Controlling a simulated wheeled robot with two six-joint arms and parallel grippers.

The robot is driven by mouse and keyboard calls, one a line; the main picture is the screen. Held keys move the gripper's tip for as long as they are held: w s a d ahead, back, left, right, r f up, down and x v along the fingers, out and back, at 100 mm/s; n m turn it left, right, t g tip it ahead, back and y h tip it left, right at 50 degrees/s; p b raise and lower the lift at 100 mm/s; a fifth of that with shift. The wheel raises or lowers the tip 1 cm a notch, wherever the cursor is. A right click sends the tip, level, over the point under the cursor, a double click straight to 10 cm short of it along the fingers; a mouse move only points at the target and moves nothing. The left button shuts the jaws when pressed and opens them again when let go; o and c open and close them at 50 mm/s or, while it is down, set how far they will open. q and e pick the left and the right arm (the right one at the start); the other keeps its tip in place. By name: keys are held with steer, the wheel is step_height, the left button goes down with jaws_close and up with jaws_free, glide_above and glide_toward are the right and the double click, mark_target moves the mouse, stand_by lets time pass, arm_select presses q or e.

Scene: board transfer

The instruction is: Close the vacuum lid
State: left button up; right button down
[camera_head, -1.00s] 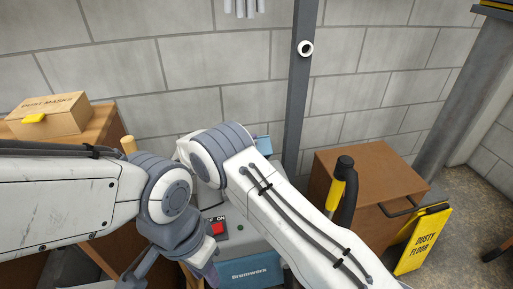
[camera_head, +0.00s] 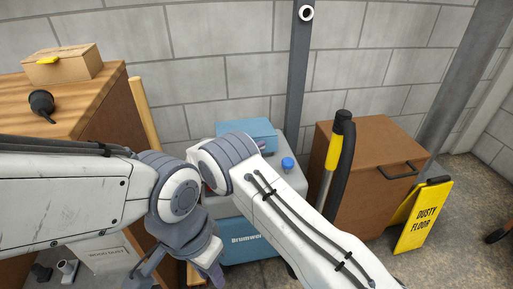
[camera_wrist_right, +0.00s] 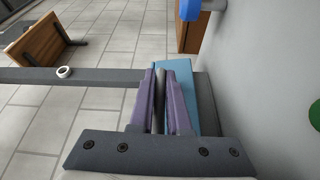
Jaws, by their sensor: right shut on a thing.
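The vacuum (camera_head: 297,180) is a grey box with a blue front panel (camera_head: 245,238) and a blue block (camera_head: 247,133) and blue knob (camera_head: 288,164) at its top. In the right wrist view, my right gripper (camera_wrist_right: 160,75) is shut on a thin grey bar (camera_wrist_right: 159,100) beside a blue strip (camera_wrist_right: 182,90), along a grey surface (camera_wrist_right: 260,70). In the head view my right arm hides that gripper and much of the vacuum's top. Whether the lid is open I cannot tell. My left gripper (camera_head: 208,268) points down before the vacuum; its jaw opening is unclear.
A wooden cabinet (camera_head: 85,85) with a cardboard box (camera_head: 62,65) stands left. A brown cabinet (camera_head: 375,150), a black and yellow hose handle (camera_head: 338,150) and a yellow floor sign (camera_head: 425,218) stand right. A grey post (camera_head: 299,80) rises behind.

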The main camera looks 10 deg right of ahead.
steer(key=shift+s+d+f, duration=0.1)
steer(key=shift+s+f, duration=0.05)
steer(key=shift+f, duration=0.35)
steer(key=c, duration=1.2)
jaws_free()
steer(key=shift+o, duration=0.2)
steer(key=shift+r, duration=0.15)
